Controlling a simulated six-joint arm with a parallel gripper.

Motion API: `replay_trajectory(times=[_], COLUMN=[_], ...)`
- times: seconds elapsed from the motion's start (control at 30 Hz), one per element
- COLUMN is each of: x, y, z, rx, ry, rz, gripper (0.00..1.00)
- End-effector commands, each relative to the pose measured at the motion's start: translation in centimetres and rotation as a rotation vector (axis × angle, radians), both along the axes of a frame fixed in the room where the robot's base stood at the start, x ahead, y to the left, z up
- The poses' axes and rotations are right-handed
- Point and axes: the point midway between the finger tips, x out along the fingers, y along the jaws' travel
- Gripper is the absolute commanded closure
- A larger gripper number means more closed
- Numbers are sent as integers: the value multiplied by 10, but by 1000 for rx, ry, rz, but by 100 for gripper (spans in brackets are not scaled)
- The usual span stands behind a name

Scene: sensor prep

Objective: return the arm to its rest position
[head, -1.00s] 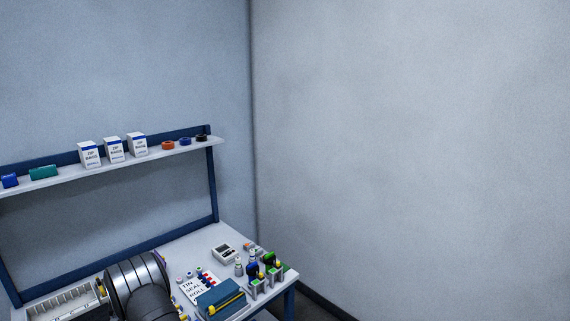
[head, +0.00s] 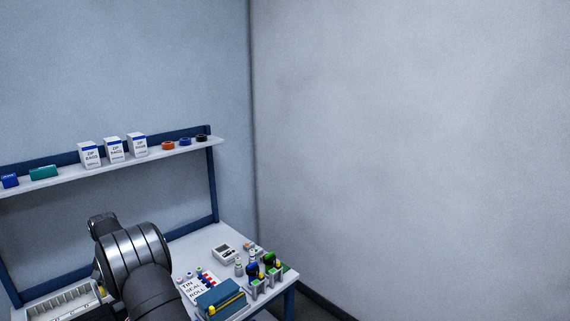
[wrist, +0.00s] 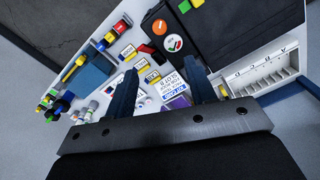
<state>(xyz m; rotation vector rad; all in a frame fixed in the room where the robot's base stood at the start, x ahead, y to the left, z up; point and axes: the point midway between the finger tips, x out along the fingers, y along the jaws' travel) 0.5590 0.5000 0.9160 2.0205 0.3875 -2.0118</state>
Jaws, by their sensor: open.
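My gripper (wrist: 160,68) shows in the wrist view with its two dark fingers apart and nothing between them but the bench top below. The fingers look well above the bench, clear of the things on it. In the head view my dark arm rises at the lower left over the bench (head: 205,243); the gripper itself is not seen there. A card with "SLOT B" on it (wrist: 172,88) lies below the fingers in the wrist view, partly hidden by the right finger.
A white lettered slotted tray (wrist: 264,75) lies right of the fingers, beside a dark mat (wrist: 225,35). A blue dispenser (head: 220,298) and bottles in holders (head: 262,280) stand at the bench's right end. A shelf (head: 60,182) with white boxes (head: 113,149) spans behind my arm.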

Motion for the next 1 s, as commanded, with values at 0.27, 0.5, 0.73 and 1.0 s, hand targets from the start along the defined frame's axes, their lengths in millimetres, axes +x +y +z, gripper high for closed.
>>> replay_trajectory(times=[0.27, 0.5, 0.73, 1.0], x=[-1, -1, -1, -1], y=[-1, -1, -1, 0], z=[-66, -114, -160, -176], rx=[-6, -6, -5, -3], ry=[7, 6, 5, 3], rz=[0, 0, 1, 137], gripper=[50, 50, 50, 50])
